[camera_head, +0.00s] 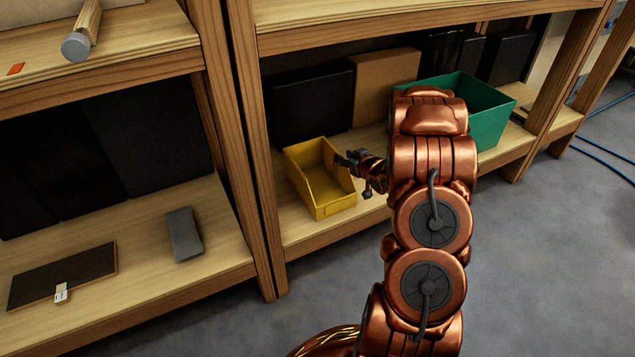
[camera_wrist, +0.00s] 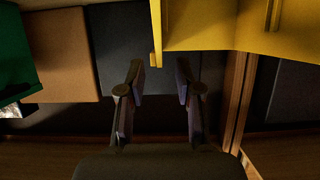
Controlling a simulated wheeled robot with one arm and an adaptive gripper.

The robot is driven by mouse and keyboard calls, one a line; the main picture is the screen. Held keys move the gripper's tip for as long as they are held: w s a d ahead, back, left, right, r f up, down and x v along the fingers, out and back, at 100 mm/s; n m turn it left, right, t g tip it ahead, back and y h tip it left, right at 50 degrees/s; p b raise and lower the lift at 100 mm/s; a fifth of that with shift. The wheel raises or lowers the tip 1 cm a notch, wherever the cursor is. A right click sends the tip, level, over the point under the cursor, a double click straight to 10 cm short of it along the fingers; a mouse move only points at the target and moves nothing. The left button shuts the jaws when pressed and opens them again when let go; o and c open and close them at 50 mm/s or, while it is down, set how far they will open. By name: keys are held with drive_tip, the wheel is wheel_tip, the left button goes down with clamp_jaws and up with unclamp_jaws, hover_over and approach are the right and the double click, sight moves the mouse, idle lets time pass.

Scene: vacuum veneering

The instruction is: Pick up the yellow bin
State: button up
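The yellow bin (camera_head: 322,186) stands upright on the lower wooden shelf in the head view, open at the top and apparently empty. My gripper (camera_head: 345,160) is at its right-hand wall, near the rim. In the wrist view the bin (camera_wrist: 205,28) fills the upper right. There my gripper (camera_wrist: 160,78) is open, its two fingers apart with nothing held. A thin edge of the bin wall shows above the gap between the fingertips. I cannot tell whether either finger touches the wall.
A green bin (camera_head: 487,108) stands right of my arm on the same shelf. A brown board (camera_head: 385,82) and a black panel (camera_head: 313,106) lean behind the yellow bin. A wooden post (camera_head: 248,150) rises left of it. The upper shelf (camera_head: 330,27) limits height.

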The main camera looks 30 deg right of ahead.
drive_tip(key=b+x, duration=0.2)
drive_tip(key=x, duration=0.2)
drive_tip(key=shift+w+f, duration=0.15)
drive_tip(key=shift+w, duration=0.05)
drive_tip(key=shift+w+f, duration=0.1)
drive_tip(key=shift+w, duration=0.4)
clamp_jaws()
